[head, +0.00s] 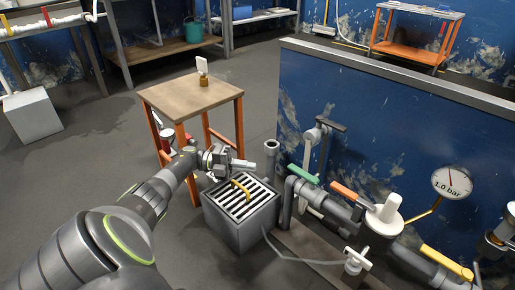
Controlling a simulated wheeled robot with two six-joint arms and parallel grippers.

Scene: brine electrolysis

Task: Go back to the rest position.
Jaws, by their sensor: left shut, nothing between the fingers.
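My left arm comes in from the lower left. My left gripper (256,166) is shut and empty, above the back edge of a grey box with a slatted top (240,215). A yellow curved handle (241,188) shows on the slats, just below and in front of the gripper. The gripper looks apart from the box and the handle. My right gripper is not in view.
A small wooden table (191,95) with orange legs stands behind the gripper. Pipes with a green handle (303,174), an orange handle (344,190) and a gauge (452,182) are close on the right, before a blue wall (385,115). Floor at left is clear.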

